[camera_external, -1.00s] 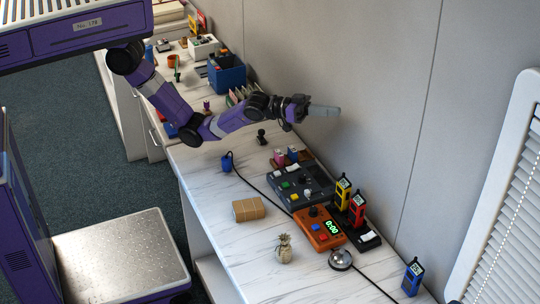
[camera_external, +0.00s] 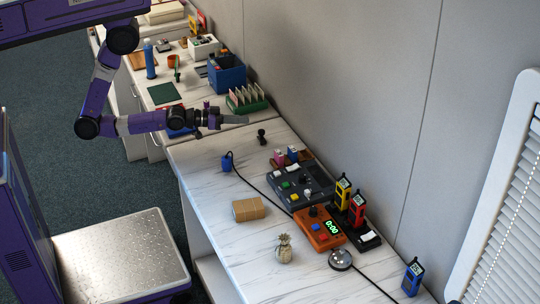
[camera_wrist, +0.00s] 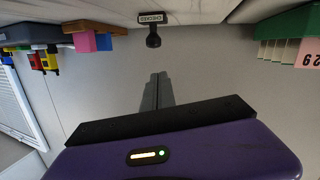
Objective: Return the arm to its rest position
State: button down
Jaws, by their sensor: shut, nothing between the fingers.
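My gripper (camera_external: 236,119) is at the end of my purple arm, over the far part of the long white counter in the outside view. Its fingers point right, toward the wall. In the wrist view my gripper (camera_wrist: 158,78) shows its two grey fingers pressed together with nothing between them.
A green rack of cards (camera_external: 246,100) and a blue box (camera_external: 227,74) stand close behind the gripper. Nearer are a dark control panel (camera_external: 300,187), an orange timer box (camera_external: 320,230), a tan block (camera_external: 249,209) and a pineapple figure (camera_external: 284,249). A grey wall (camera_external: 340,80) borders the counter.

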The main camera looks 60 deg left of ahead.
jog(key=s+a+y, duration=0.1)
jog(key=s+a, duration=0.2)
jog(key=s, duration=0.1)
jog(key=s+a, duration=0.3)
jog(key=s, duration=0.1)
jog(key=s+a+y, duration=0.1)
jog(key=s+a, duration=0.2)
jog(key=s, duration=0.1)
jog(key=shift+a+f+n+y, duration=0.1)
jog(key=shift+f+n+y, duration=0.2)
jog(key=shift+n, duration=0.1)
jog(key=s+a+r+y, duration=0.2)
jog(key=s+a+r, duration=0.2)
jog(key=s, duration=0.5)
jog(key=shift+a+g, duration=0.4)
jog(key=shift+a, duration=0.4)
